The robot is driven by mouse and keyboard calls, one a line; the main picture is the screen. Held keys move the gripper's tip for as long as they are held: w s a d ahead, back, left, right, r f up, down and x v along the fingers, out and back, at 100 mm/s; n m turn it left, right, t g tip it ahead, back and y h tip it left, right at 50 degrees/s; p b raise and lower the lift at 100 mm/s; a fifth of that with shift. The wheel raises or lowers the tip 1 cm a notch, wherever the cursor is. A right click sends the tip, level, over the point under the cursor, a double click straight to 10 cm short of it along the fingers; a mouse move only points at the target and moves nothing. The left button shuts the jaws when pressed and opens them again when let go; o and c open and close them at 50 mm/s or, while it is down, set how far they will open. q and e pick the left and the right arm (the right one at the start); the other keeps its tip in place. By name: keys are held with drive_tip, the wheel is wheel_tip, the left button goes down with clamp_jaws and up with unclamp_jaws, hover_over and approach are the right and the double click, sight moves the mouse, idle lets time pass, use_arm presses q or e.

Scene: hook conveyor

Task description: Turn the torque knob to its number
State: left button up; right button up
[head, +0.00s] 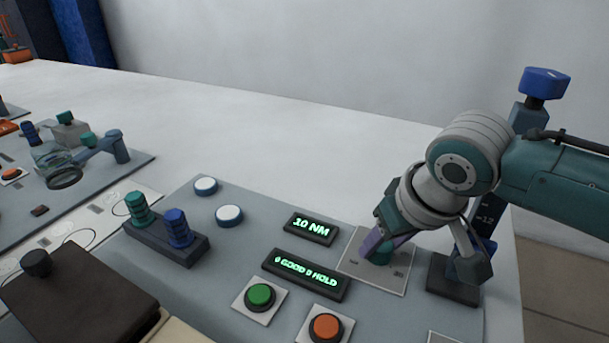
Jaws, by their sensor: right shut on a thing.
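A small black display (310,228) left of the plate reads "10 NM" in green. My left gripper is not in view.
A second display (305,275) reads "0 GOOD 0 HOLD". Green (260,295) and orange (326,327) buttons sit below it. A blue-topped post (543,84) stands behind my right arm. A dark block with ribbed pegs (165,240) stands left. The white table behind is clear.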

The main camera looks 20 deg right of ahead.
clamp_jaws()
